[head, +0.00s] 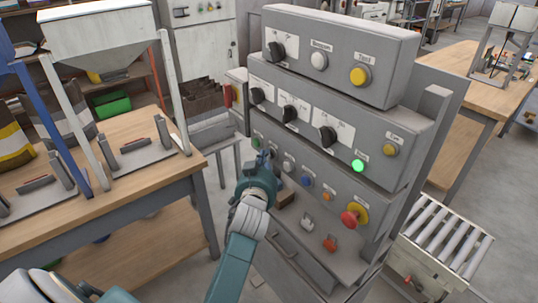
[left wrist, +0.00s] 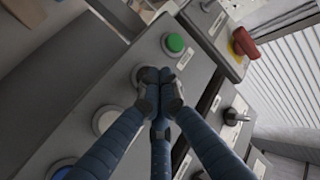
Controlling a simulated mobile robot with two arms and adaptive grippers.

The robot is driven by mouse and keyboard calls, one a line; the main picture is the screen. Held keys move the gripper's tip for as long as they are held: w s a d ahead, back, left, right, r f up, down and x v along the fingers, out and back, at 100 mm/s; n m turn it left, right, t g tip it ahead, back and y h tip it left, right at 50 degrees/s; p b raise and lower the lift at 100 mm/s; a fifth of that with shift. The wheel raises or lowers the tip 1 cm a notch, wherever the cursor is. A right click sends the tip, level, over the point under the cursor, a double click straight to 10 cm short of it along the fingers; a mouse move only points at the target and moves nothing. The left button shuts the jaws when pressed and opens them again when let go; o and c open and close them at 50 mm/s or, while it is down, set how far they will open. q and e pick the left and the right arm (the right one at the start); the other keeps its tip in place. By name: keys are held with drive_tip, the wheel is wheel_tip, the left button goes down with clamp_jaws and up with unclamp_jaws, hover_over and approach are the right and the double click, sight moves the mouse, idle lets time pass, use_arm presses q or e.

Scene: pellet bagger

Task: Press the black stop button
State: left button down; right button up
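The grey control panel (head: 350,180) stands in the middle of the head view, with a lower row of round buttons. In the left wrist view, the black button (left wrist: 148,74) sits between the green button (left wrist: 175,43) and the white button (left wrist: 106,120). My left gripper (left wrist: 160,80) has its fingertips together at the black button and partly covers it. I cannot tell whether they touch or press it. In the head view, my left gripper (head: 262,160) is in front of the row's left part and hides the black button. My right gripper is not in view.
The row also holds a blue button (head: 306,181), an orange button (head: 327,196) and a red mushroom button (head: 350,216). A green lamp (head: 358,166) glows above. A red-handled switch (left wrist: 244,42) is beside the panel. A wooden table (head: 150,165) stands at left, rollers (head: 440,235) at right.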

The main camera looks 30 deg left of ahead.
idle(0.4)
use_arm(q)
drive_tip(key=shift+s+a+p, duration=0.1)
drive_tip(key=shift+s+p, duration=0.25)
drive_tip(key=shift+s, duration=0.1)
drive_tip(key=s+a+p, duration=0.2)
drive_tip(key=s, duration=0.3)
drive_tip(key=shift+s+a+p, duration=0.2)
drive_tip(key=shift+s+p, duration=0.05)
drive_tip(key=shift+p, duration=0.15)
idle(0.3)
